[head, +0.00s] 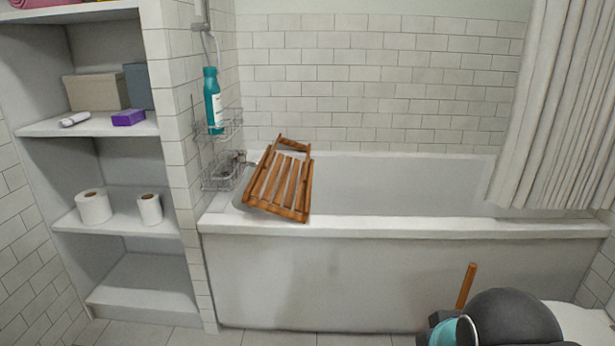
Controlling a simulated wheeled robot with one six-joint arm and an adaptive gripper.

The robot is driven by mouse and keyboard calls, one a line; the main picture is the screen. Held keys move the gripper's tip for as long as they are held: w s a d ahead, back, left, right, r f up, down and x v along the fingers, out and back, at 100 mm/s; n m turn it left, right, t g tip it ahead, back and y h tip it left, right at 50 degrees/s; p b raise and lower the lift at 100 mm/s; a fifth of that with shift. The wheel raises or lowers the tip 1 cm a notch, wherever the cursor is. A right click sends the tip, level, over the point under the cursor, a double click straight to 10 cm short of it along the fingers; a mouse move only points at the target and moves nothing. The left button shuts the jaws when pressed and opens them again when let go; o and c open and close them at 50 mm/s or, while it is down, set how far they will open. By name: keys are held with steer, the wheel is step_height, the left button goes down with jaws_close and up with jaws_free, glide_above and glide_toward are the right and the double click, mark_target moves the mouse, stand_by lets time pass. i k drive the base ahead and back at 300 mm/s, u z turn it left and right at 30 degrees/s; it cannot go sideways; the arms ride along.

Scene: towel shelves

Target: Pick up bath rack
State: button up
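The bath rack (280,184) is a brown wooden slatted rack in the head view, left of centre. It sits tilted at the left end of the white bathtub (420,226), with its lower end at the tub's front rim and its upper end towards the back wall. Nothing is gripping it. My gripper is not in view.
A wire caddy (224,172) with a teal bottle (212,100) hangs on the wall left of the rack. Shelves (120,237) with toilet rolls and boxes stand further left. A curtain (560,105) hangs at the tub's right end. A wooden stick (466,286) stands upright before the tub.

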mark_target(302, 205)
steer(key=u, duration=0.05)
steer(key=i, duration=1.6)
